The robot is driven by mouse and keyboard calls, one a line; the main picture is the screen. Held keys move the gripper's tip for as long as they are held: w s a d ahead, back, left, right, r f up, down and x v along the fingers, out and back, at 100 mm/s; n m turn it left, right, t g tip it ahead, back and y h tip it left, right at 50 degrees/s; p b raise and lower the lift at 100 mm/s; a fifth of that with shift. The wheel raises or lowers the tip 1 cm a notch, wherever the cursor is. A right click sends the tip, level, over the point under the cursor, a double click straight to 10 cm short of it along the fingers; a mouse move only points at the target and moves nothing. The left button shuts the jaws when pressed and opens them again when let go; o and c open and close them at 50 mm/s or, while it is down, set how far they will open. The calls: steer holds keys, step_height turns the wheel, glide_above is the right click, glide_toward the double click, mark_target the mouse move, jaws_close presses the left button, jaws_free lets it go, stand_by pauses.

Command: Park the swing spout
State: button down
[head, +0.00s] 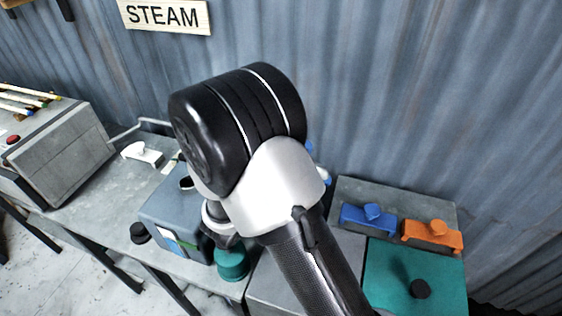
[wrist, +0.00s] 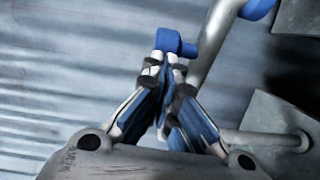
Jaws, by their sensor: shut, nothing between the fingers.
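A grey metal pipe (wrist: 213,40), which looks like the swing spout, runs up the wrist view to the right of my fingertips. A blue knob (wrist: 176,42) sits beside it, just beyond the fingertips. I cannot tell whether the fingers touch the knob. A second blue piece (wrist: 258,8) is on the pipe near the top edge. My gripper (wrist: 167,68) is shut and empty, its blue-and-white fingers together. In the head view my arm hides most of the spout; only a small blue bit (head: 326,178) shows behind it.
A blue-grey box (head: 165,215) and a teal cylinder (head: 232,264) stand by my arm. Blue (head: 368,217) and orange (head: 432,235) knobbed blocks sit at right, behind a teal panel (head: 400,268). A grey box (head: 62,150) is at left. The corrugated wall (head: 420,90) rises behind.

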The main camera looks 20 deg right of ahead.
steer(key=shift+w+d+b, duration=0.4)
steer(key=shift+d+b, duration=0.45)
steer(key=shift+b, duration=0.1)
steer(key=shift+w+d+b, duration=0.45)
steer(key=shift+d+b, duration=0.4)
steer(key=shift+b, duration=0.15)
steer(key=shift+w+d+b, duration=0.4)
steer(key=shift+d+b, duration=0.45)
steer(key=shift+b, duration=0.1)
steer(key=shift+a, duration=0.1)
